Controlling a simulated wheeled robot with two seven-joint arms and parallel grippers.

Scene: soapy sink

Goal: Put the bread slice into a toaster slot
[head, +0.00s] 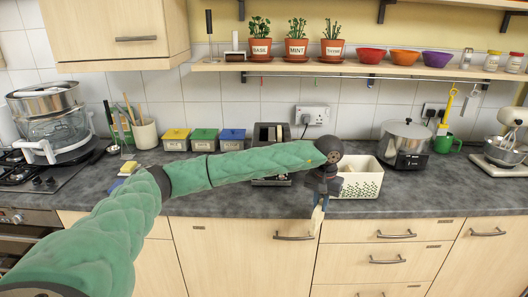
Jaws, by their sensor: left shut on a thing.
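My left gripper (320,203) is shut on the bread slice (317,221), a pale, thin piece seen nearly edge-on. It hangs below the fingers, in front of the counter's front edge and the cupboard doors. The toaster (269,133) is a dark, boxy appliance with a lighter top, standing on the counter against the wall. My green left arm crosses in front of it and hides its middle; its slots cannot be made out clearly. The gripper is to the right of the toaster and nearer to me. My right gripper is not in view.
A white bin with a green leaf pattern (358,187) stands just right of the gripper. A slow cooker (403,146) is farther right. Yellow, green and blue tins (204,139) stand left of the toaster. A shelf (350,67) with pots and bowls runs above.

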